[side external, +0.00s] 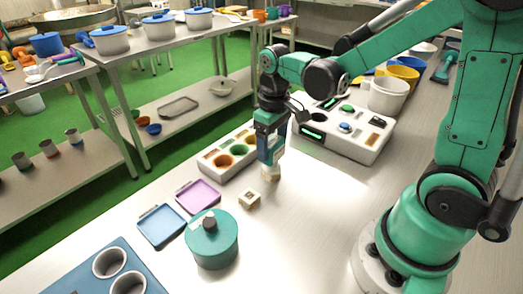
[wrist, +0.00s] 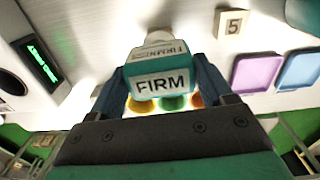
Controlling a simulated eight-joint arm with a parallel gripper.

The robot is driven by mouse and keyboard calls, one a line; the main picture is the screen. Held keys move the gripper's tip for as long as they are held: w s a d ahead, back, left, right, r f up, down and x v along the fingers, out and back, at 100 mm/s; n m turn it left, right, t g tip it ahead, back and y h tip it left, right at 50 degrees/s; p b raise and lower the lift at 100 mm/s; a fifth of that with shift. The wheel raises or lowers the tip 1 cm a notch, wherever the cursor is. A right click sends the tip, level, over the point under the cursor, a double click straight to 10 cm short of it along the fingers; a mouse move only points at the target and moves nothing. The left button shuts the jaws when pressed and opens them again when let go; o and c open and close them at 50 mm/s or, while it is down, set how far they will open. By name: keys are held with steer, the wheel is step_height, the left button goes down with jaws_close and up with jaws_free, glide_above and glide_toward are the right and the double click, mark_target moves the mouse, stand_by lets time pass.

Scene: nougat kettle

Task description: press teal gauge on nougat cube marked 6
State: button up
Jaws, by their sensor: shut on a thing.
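My gripper (side external: 268,150) is shut on the teal gauge (wrist: 162,82), whose face reads FIRM in the wrist view. The gauge points down just above or on the table, with a pale piece (side external: 271,174) at its lower end. I cannot tell whether that piece is the gauge's tip or a cube under it. A pale cube (side external: 249,199) lies on the table to the lower left of my gripper; in the wrist view it is marked 5 (wrist: 234,23). I cannot make out a cube marked 6.
A white block with coloured wells (side external: 228,153) stands left of my gripper, and a white console (side external: 345,135) stands behind. A purple tray (side external: 198,196), a blue tray (side external: 160,226) and a teal lidded pot (side external: 211,249) are at the front. The table right of the cube is clear.

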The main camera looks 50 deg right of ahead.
steer(key=shift+r, duration=3)
